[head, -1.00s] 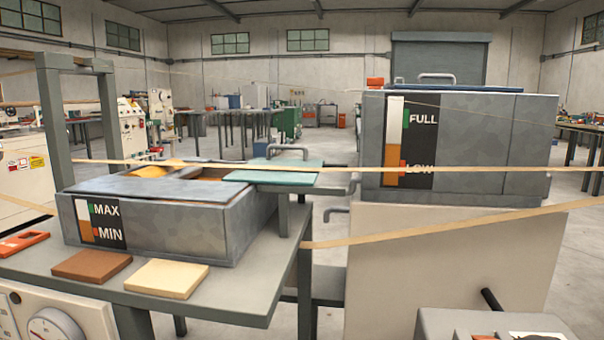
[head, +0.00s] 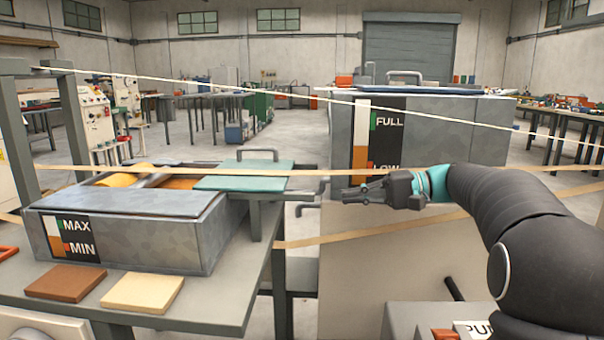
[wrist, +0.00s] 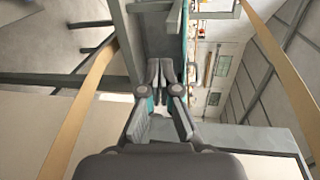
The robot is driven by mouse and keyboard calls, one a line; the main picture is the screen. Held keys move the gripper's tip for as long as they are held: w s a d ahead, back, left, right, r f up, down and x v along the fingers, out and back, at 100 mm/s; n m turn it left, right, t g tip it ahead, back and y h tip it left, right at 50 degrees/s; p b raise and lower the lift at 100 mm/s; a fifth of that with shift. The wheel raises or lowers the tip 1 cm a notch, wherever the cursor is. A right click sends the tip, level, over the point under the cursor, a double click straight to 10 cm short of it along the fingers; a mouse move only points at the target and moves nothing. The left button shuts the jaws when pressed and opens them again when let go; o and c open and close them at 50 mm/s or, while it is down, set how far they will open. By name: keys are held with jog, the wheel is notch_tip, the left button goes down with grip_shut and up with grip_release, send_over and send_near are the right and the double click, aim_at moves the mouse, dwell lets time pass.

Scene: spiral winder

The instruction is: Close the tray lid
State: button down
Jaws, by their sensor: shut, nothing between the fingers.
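The tray (head: 160,240) is a grey metal box with a MAX/MIN gauge, on the table at left in the head view. Its top is partly open, showing a yellow roller (head: 125,178) and orange inside. The lid (head: 240,182) is a flat teal plate with a grey bar handle (head: 257,152). It sits at the right of the tray, over part of the opening and a side support. My gripper (head: 346,195) is shut and empty, right of the lid and apart from it, pointing left. The closed fingers (wrist: 160,72) also show in the wrist view.
Tan bands (head: 400,173) stretch across the view, close to my gripper and arm. A large grey tank (head: 450,140) with a FULL/LOW gauge stands behind my arm on a pale cabinet (head: 350,270). Brown (head: 65,283) and cream (head: 142,292) blocks lie in front of the tray.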

jog(key=w+d+r+y, duration=0.2)
jog(key=w+d, duration=0.1)
send_near(287, 180)
jog(key=shift+n+g, duration=0.3)
jog(key=shift+n, duration=0.1)
jog(key=a, duration=0.4)
jog(key=w+a, duration=0.1)
jog(key=a, duration=0.2)
jog(key=shift+w+p, duration=0.1)
jog(key=shift+p, duration=0.3)
jog(key=shift+a, duration=0.1)
